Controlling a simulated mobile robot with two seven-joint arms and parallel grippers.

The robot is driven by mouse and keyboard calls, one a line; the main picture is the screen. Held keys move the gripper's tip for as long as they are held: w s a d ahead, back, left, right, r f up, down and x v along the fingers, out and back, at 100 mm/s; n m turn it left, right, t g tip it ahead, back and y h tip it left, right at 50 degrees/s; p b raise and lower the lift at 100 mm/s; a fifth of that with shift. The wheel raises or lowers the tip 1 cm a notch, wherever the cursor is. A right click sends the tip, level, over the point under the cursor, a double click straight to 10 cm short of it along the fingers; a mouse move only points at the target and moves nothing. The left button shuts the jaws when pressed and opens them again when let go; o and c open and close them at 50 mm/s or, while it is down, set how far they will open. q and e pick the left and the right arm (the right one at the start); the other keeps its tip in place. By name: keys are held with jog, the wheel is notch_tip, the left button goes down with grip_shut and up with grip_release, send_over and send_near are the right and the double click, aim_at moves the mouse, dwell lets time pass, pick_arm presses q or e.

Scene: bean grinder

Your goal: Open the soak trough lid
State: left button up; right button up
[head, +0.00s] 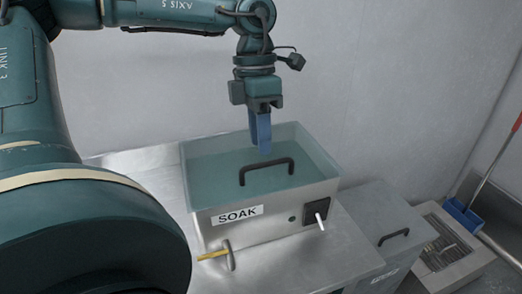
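The soak trough (270,232) is a metal box with a "SOAK" label, standing on a steel counter. Its top looks translucent teal, and the lid's black bar handle (267,162) lies across it toward the front. The lid looks shut. My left gripper (264,151) points down from above, with its blue fingers just over or behind the handle. The fingers overlap in this view, so I cannot tell the gap between them or whether they touch the handle. My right gripper is not in view.
A black switch box with a white lever (320,221) is on the trough's front. A yellow-handled tap or valve (229,255) is at its front left. A lower grey bin (392,226) with a black handle stands to the right. A wall is close behind.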

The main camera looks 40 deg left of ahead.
pick_arm(q)
jog(key=shift+s+d+f, duration=0.1)
jog(key=shift+d+f, duration=0.05)
jog(key=shift+f, duration=0.7)
jog(key=shift+s+d+f, duration=0.1)
jog(key=shift+d+f, duration=0.05)
jog(key=shift+f, duration=0.65)
grip_shut()
